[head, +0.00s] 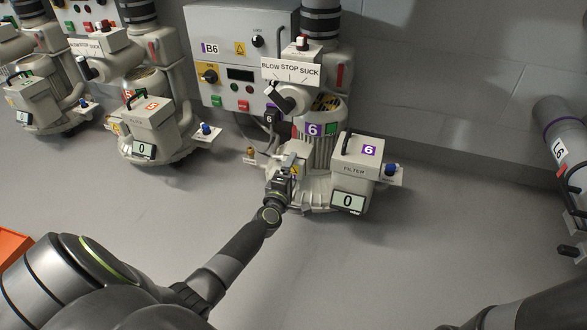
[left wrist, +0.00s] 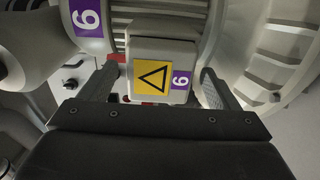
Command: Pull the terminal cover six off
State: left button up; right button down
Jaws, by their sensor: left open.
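The terminal cover six is a pale box with a yellow triangle label and a purple 6 tag. It shows in the left wrist view (left wrist: 165,62), between the two fingers of my left gripper (left wrist: 158,88). The fingers stand open, one on each side of the cover, with a gap visible on both sides. In the head view my left gripper (head: 287,168) reaches blower six (head: 316,143) at its motor, and it hides most of the cover there. My right gripper does not show.
The filter box six (head: 357,160) with its 0 display stands just right of my left gripper. The control box B6 (head: 240,65) is on the wall behind. Blower five (head: 150,125) stands to the left. The grey floor in front is clear.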

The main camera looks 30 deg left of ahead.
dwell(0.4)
pick_arm(q)
jog(key=c, duration=1.3)
jog(key=shift+p+v, duration=0.6)
jog(key=shift+v, duration=0.9)
jog(key=shift+p+v, duration=0.3)
jog(key=shift+v, duration=1.2)
jog(key=shift+b+x, duration=0.5)
jog(key=shift+x, duration=1.4)
